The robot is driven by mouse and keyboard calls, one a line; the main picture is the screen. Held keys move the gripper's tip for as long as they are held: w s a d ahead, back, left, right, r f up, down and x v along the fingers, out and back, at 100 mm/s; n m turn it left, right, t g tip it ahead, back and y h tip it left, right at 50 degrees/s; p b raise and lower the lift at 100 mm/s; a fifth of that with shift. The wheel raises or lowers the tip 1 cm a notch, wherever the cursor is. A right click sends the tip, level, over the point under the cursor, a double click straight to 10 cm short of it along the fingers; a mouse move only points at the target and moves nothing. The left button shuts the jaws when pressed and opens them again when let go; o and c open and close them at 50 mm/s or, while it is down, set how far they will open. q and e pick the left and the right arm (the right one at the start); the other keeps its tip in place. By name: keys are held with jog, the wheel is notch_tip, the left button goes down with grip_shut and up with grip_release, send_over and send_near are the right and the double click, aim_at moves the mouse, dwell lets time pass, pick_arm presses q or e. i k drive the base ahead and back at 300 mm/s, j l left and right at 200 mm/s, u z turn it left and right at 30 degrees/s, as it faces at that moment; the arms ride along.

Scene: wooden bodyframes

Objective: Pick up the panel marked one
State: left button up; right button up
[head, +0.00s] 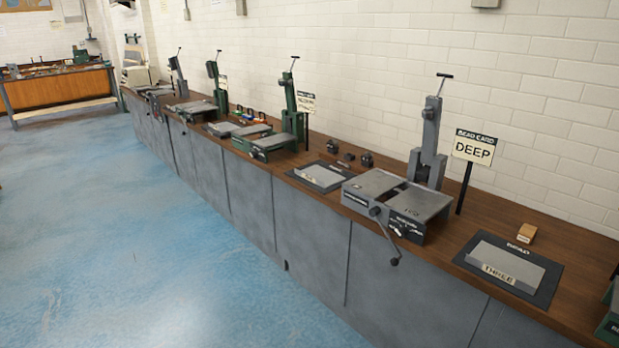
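No panel that I can read as marked one is in view. A grey panel with a label reading "THREE" (506,262) lies on a dark mat (551,290) at the right end of the bench. A second grey panel (322,176) lies on another dark mat further left along the bench; its label is too small to read. Neither of my grippers is in view.
A long bench with a brown top (455,238) and grey cabinet fronts (310,246) runs along the white brick wall. Grey and green machines stand on it, with a "DEEP" sign (474,149) beside the near grey machine (398,205). The blue floor (150,250) is clear.

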aim_at(324, 178)
jog(key=i+z, duration=0.15)
jog(key=z, duration=0.45)
jog(key=i+j+z, duration=0.25)
jog(key=i+j, duration=0.15)
jog(key=i+j+z, duration=0.25)
jog(key=i+j, duration=0.15)
jog(key=i+j+z, duration=0.25)
jog(key=j, duration=0.3)
jog(key=i+j, duration=0.25)
jog(key=j, duration=0.2)
jog(key=i+j, duration=0.25)
jog(key=j, duration=0.15)
jog(key=i+j, duration=0.3)
jog(key=j, duration=0.15)
jog(key=i+j, duration=0.25)
jog(key=j, duration=0.2)
